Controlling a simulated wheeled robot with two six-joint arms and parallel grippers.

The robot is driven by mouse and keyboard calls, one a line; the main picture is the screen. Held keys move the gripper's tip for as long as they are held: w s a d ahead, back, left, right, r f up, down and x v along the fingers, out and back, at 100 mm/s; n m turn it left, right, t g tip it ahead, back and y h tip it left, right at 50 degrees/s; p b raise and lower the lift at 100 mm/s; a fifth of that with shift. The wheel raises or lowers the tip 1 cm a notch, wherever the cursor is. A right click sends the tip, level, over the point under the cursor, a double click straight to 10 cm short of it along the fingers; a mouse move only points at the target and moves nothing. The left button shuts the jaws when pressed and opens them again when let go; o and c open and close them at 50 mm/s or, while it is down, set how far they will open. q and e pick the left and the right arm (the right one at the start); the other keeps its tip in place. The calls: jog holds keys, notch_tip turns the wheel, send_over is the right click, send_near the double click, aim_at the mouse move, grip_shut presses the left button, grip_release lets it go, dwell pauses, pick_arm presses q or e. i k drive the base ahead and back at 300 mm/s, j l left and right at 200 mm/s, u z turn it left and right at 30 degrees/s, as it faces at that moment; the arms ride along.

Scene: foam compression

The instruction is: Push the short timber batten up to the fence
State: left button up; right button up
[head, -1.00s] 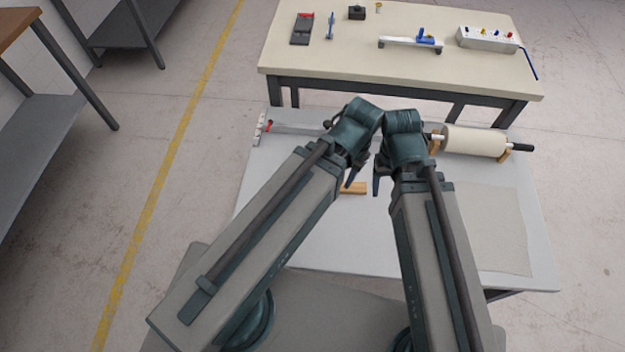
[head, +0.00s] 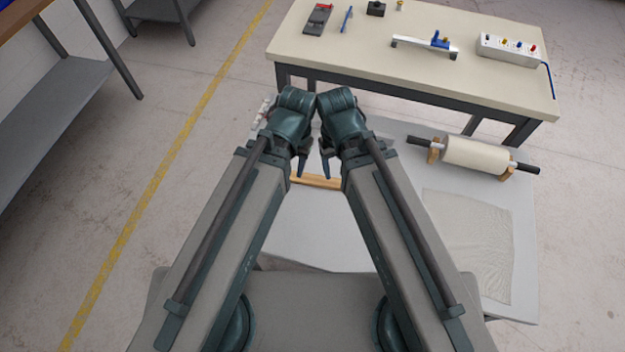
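The short timber batten (head: 317,181) is a light wooden strip lying crosswise on the pale low table. Its ends run behind my two wrists. My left gripper (head: 301,164) and my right gripper (head: 325,164) point down side by side, just above or beyond the batten in the picture. I cannot tell whether they touch it. Only dark finger edges show, so their opening is unclear. The fence is mostly hidden behind my arms; a small pale and red end piece (head: 263,110), seemingly part of it, shows left of my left wrist.
A roll of cream material (head: 475,154) sits on wooden supports at the low table's right. A thin grey sheet (head: 467,243) lies in front of it. A workbench (head: 400,70) with tools and a power strip (head: 508,48) stands behind. A shelf unit (head: 70,85) is at left.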

aim_at(314, 180)
jog(key=k+l+u, duration=0.1)
jog(key=l+u, duration=0.3)
jog(key=k+l+u, duration=0.2)
jog(key=u, duration=0.2)
jog(key=k+l+u, duration=0.2)
jog(key=u, duration=0.25)
jog(key=l, duration=0.1)
